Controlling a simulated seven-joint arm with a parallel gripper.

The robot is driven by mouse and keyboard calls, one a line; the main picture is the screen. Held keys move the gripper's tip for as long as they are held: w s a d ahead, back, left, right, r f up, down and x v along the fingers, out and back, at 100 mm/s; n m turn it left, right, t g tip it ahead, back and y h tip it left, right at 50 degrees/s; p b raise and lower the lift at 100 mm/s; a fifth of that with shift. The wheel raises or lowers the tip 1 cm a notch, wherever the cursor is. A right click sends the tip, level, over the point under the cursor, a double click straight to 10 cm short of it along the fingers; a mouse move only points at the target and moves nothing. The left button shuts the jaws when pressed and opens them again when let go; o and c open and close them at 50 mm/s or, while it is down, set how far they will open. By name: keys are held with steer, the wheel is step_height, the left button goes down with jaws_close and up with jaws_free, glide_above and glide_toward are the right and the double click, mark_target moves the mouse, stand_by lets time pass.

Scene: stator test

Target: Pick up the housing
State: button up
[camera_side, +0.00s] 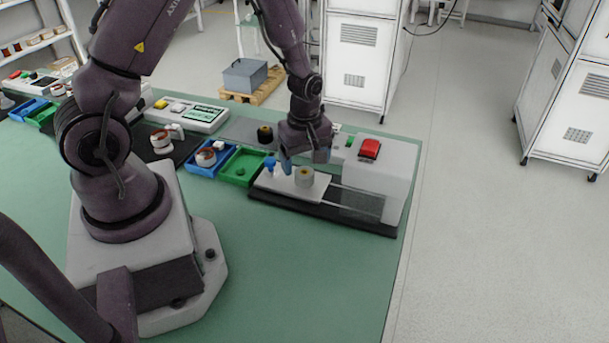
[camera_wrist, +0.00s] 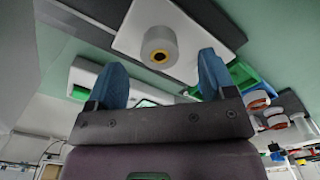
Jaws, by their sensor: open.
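The housing (camera_side: 304,177) is a short grey cylinder. It stands upright on the white plate (camera_side: 275,184) of the test fixture. In the wrist view the housing (camera_wrist: 159,47) shows a dark centre with a yellow-orange ring, and lies beyond the fingertips, roughly between them. My gripper (camera_side: 287,162) is above the left-back part of the plate, close to the housing but apart from it. Its two blue fingers are spread wide in the wrist view (camera_wrist: 162,75), with nothing between them.
The fixture's grey block with a red button (camera_side: 369,149) stands right of the plate. A green tray (camera_side: 242,167) and a blue tray (camera_side: 207,158) with a copper-wound part (camera_side: 206,157) sit to the left. A dark spool (camera_side: 265,134) stands behind. The green table front is clear.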

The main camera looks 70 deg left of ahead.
mark_target(305, 172)
steer(key=f, duration=0.4)
steer(key=shift+a+f, duration=0.2)
steer(key=shift+a, duration=0.1)
steer(key=shift+w, duration=0.1)
steer(key=shift+c, duration=0.2)
steer(key=c, duration=1)
